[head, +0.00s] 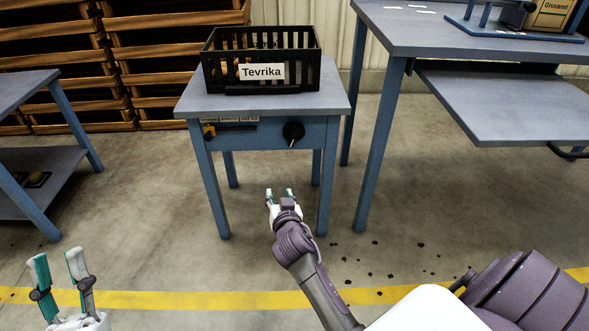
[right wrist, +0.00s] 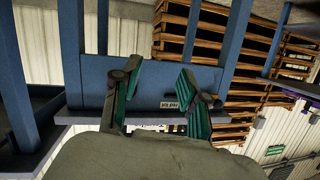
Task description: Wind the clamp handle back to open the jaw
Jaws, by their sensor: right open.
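A small blue-framed table (head: 333,104) has a round black knob with a pale mark (head: 293,132) on its front apron. A yellow piece with a dark bar (head: 209,131) sits at the apron's left end. I cannot tell which of these is the clamp handle, and no jaw can be made out. My right gripper (head: 280,190) is open and empty, low in front of the table and apart from it. Its parted fingers (right wrist: 160,72) also show in the right wrist view, before the blue apron. My left gripper (head: 56,258) is open and empty at lower left.
A black crate labelled Tevrika (head: 212,77) stands on the small table. A larger workbench (head: 435,39) is at right, with a lower shelf (head: 505,105). Another table (head: 22,88) is at left. Wooden racks (head: 175,20) stand behind. The floor in front is clear, with dark spots.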

